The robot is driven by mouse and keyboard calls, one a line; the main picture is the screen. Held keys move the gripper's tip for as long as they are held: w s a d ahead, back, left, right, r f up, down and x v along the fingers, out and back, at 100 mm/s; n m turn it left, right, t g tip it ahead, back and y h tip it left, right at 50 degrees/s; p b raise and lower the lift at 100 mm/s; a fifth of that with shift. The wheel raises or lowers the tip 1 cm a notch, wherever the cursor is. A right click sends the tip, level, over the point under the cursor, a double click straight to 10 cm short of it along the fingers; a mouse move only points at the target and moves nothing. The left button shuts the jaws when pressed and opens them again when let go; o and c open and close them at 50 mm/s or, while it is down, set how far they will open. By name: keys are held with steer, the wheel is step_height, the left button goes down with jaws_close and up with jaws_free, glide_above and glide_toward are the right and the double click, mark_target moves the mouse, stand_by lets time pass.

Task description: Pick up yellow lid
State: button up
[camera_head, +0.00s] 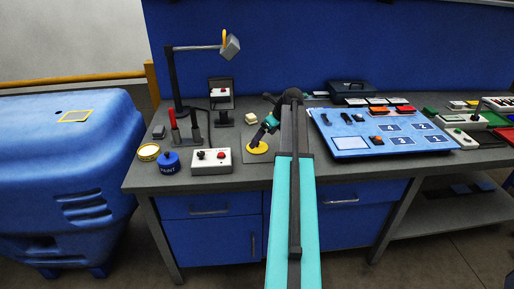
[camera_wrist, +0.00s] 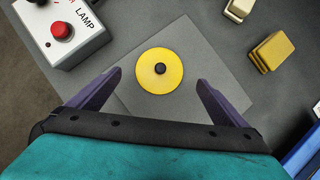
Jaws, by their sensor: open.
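The yellow lid (camera_wrist: 150,82) is a flat round disc with a small dark knob at its centre. It lies on a grey square mat (camera_wrist: 200,62) on the bench. In the head view the yellow lid (camera_head: 258,149) lies near the front edge of the bench, partly behind my gripper. My gripper (camera_wrist: 157,85) is open and empty, with one finger on each side of the lid's near part and clear space between fingers and lid. My gripper (camera_head: 264,139) also shows in the head view, pointing down just above the lid. Its exact height cannot be told.
A lamp control box (camera_wrist: 62,28) with a red button stands left of the lid. A blue paint pot (camera_head: 169,163) and an open yellow-rimmed can (camera_head: 148,152) stand further left. A yellow block (camera_wrist: 271,52) lies to the right.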

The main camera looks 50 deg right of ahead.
mark_target(260, 148)
stand_by(0.3)
steer(key=shift+p+x, duration=0.95)
steer(key=shift+x, duration=1.65)
steer(key=shift+s, duration=0.1)
steer(key=c, duration=1.1)
